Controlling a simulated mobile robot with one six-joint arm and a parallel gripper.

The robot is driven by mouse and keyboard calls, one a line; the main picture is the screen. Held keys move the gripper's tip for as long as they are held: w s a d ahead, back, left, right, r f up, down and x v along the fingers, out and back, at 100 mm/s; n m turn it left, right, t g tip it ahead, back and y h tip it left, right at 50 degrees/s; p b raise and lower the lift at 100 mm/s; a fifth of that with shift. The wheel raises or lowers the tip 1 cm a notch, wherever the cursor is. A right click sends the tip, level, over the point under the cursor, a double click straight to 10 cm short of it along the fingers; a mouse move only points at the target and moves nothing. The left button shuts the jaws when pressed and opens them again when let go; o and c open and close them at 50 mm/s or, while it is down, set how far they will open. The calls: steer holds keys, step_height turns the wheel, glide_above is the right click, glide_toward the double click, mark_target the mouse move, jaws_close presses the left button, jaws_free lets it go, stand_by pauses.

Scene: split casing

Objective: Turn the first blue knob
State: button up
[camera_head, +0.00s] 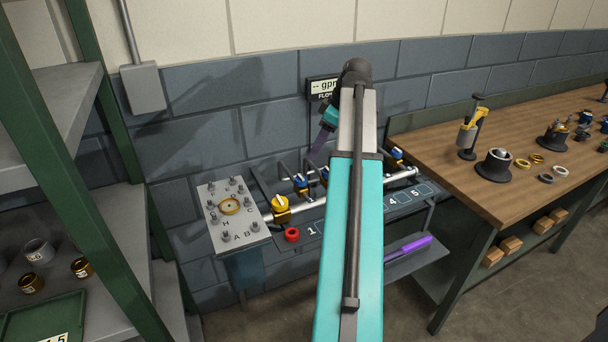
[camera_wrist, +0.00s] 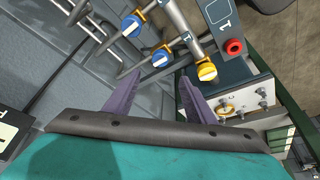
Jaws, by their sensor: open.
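A pipe (camera_head: 350,190) carries a yellow knob (camera_head: 280,203) at its left end and several blue knobs further along. The blue knob nearest the yellow one (camera_head: 300,182) has a white pointer bar and also shows in the wrist view (camera_wrist: 160,60). There, the yellow knob (camera_wrist: 207,72) is to its right and another blue knob (camera_wrist: 131,27) is to its upper left. My gripper (camera_wrist: 160,79) is open and empty, and in the picture its purple fingers point towards the first blue knob. In the head view my arm hides part of the pipe and knobs.
A numbered panel (camera_head: 312,231) with a red knob (camera_head: 292,235) lies in front of the pipe. A bolted grey plate (camera_head: 213,224) stands at the left. A flow display (camera_head: 319,88) hangs on the wall. A wooden bench (camera_head: 440,160) stands at the right.

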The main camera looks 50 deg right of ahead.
mark_target(302, 177)
steer(key=shift+p+x, duration=1.2)
steer(key=shift+x, duration=5.3)
steer(key=shift+c, duration=0.3)
steer(key=shift+s, duration=0.1)
steer(key=c, duration=1)
